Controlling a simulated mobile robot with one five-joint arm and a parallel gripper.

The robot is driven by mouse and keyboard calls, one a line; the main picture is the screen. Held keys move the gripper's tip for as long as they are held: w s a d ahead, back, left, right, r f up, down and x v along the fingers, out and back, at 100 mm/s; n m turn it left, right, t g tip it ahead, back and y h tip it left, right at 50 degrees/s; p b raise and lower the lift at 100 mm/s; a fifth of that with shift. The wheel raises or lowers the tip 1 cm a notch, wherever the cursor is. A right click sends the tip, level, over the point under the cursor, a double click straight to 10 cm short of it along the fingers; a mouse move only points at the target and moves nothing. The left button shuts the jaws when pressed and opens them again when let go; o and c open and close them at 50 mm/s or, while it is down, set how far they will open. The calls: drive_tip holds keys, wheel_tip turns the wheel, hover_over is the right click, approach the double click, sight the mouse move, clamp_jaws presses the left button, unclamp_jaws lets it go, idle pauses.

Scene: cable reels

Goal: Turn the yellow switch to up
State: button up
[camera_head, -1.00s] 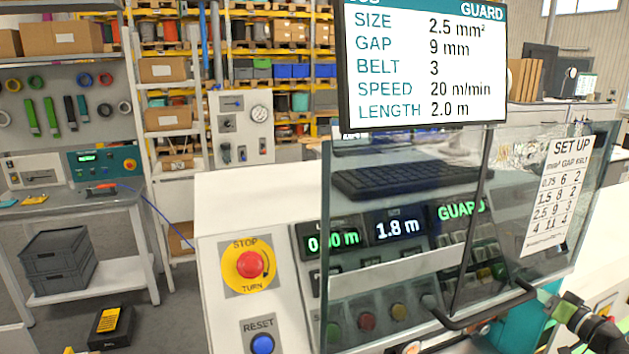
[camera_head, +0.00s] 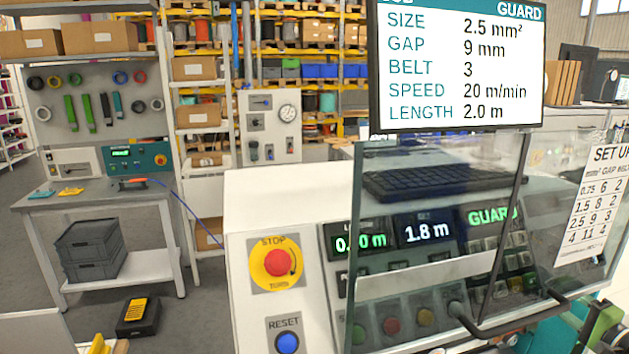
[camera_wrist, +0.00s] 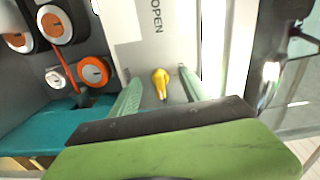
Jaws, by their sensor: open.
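The yellow switch (camera_wrist: 161,83) shows in the wrist view as a small knob on a pale panel, its narrow end pointing down in the picture. The word OPEN is printed on the panel above it. My gripper (camera_wrist: 158,74) is open, with one green finger on each side of the switch and a visible gap to both. I cannot tell how far the fingertips are from the panel. I cannot make out the yellow switch in the head view.
Several orange round parts (camera_wrist: 95,71) lie left of the panel in the wrist view. In the head view, a machine has a red stop button (camera_head: 278,264), a blue reset button (camera_head: 287,342), a clear guard with a dark handle (camera_head: 510,325) and a screen (camera_head: 455,65).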

drive_tip(key=v, duration=0.8)
idle(0.5)
